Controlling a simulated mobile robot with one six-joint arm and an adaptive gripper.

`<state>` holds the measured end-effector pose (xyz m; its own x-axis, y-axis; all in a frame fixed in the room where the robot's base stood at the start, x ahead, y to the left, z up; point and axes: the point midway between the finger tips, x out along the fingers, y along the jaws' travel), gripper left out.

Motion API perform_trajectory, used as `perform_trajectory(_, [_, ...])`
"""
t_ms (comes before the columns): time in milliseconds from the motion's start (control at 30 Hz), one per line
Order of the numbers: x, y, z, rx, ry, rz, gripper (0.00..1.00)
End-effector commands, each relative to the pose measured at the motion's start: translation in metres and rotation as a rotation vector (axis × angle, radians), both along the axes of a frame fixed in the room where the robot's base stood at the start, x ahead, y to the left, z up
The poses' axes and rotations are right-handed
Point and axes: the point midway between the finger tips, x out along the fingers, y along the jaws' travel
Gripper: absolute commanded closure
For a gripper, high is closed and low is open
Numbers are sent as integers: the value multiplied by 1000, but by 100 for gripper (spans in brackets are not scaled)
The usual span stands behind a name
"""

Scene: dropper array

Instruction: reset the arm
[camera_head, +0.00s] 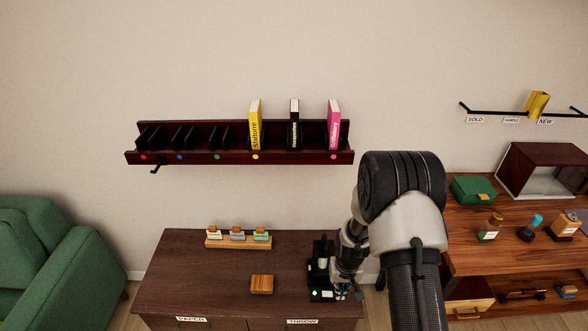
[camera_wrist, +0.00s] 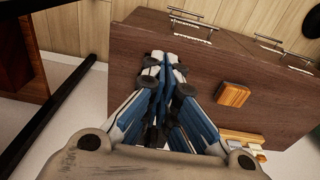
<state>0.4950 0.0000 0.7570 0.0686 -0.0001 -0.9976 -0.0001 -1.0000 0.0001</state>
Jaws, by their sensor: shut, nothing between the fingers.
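My gripper (camera_head: 342,292) hangs low over the right front part of the dark wooden cabinet (camera_head: 200,270), just right of a black device (camera_head: 316,283) with a small green light. In the wrist view the blue and grey fingers (camera_wrist: 166,63) are shut with nothing between them, pointing toward the cabinet's edge. I cannot tell whether the fingers touch the device. My arm is bent and hides part of the cabinet's right side and the wall behind it.
A wooden block (camera_head: 262,284) and a rack of small bottles (camera_head: 238,243) stand on the cabinet. A wall shelf (camera_head: 200,157) holds yellow, black and pink books. A second wooden table (camera_head: 470,262) with several items is at the right. A green armchair (camera_head: 60,260) is at the left.

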Motion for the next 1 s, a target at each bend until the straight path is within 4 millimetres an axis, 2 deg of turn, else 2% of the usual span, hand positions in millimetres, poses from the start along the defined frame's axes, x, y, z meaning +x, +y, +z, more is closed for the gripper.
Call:
perform_trajectory(33, [6,0,26,0,-20,0,100])
perform_trajectory(100, [8,0,63,0,-40,0,100])
perform_trajectory(233, [2,0,137,0,-79,0,100])
perform_trajectory(367, [-17,0,205,0,-116,-1,100])
perform_trajectory(500, [-48,-1,269,-1,-158,-1,100])
perform_trajectory(700, [-108,-1,340,-1,-218,-1,100])
perform_trajectory(800, [-142,-1,365,-1,-249,-1,100])
perform_trajectory(900, [-177,-1,383,-1,-279,-1,100])
perform_trajectory(1000, [-209,-1,393,-2,-304,-2,100])
